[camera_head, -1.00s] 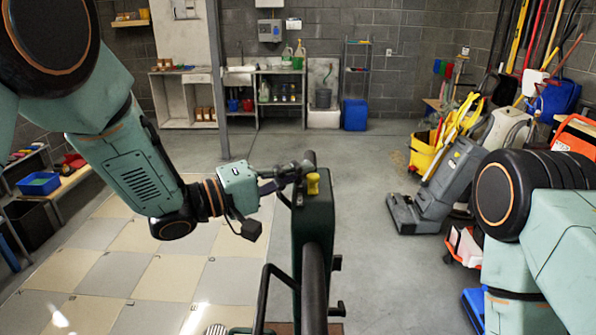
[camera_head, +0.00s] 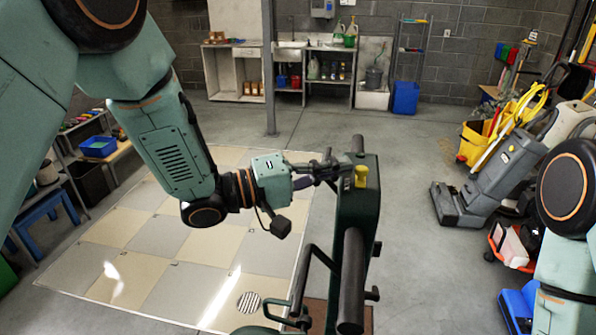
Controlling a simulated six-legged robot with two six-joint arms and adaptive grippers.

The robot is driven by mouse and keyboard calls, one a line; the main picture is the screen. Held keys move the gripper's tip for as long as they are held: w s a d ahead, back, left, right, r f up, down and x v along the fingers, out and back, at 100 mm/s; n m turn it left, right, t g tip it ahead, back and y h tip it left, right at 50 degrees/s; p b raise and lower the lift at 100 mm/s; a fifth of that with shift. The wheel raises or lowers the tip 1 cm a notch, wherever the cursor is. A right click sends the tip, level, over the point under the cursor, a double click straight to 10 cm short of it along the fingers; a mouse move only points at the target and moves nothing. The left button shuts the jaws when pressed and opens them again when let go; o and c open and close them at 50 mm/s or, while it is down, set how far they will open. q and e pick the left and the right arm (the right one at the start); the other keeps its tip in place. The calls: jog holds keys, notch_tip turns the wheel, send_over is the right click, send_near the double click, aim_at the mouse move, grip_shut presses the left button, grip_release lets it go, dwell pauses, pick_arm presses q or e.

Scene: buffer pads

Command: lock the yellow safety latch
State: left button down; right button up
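The yellow safety latch (camera_head: 361,176) is a small knob near the top of a dark green upright machine (camera_head: 358,210), right of the picture's middle. It stands out on the side that faces me. My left gripper (camera_head: 335,168) comes in from the left, with its dark fingers at the top of the machine, just left of the latch. The fingers overlap the dark machine, so I cannot tell whether they touch it or how far apart they are. My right arm shows at the right edge, but its gripper is out of view.
A grey floor-cleaning machine (camera_head: 485,185) and a yellow mop bucket (camera_head: 475,142) stand to the right. Tiled floor (camera_head: 150,240) lies open at left.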

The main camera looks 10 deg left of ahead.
pick_arm(q)
jog(key=v, duration=1)
jog(key=shift+w, duration=0.2)
